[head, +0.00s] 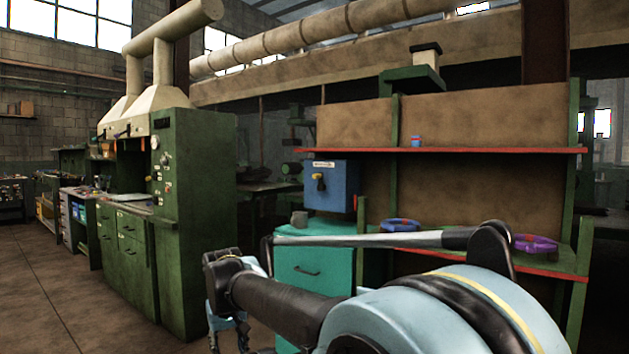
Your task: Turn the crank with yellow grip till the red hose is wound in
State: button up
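I cannot make out a crank with a yellow grip or a red hose for certain in the head view. My arm reaches across the lower middle of the view. My gripper (228,332) hangs at the lower left, in front of the teal cabinet's left side and well below the blue box. Its fingers are small, dark and partly cut off by the frame's bottom.
A green-framed shelf with red edges (480,151) holds a blue ring (400,225), a purple ring (535,243) and a small blue cup (416,141). A green machine (195,230) stands left; floor (50,290) there is clear.

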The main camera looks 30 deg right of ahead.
jog(key=w+d+r+m+t+h, duration=0.2)
jog(key=w+d+r+m+h, duration=0.7)
jog(key=w+d+r, duration=1.6)
jog(key=m+t+h, duration=0.2)
jog(key=h, duration=0.5)
send_near(314, 176)
jog(key=x, duration=1.2)
jog(key=shift+w+f, duration=0.1)
grip_shut()
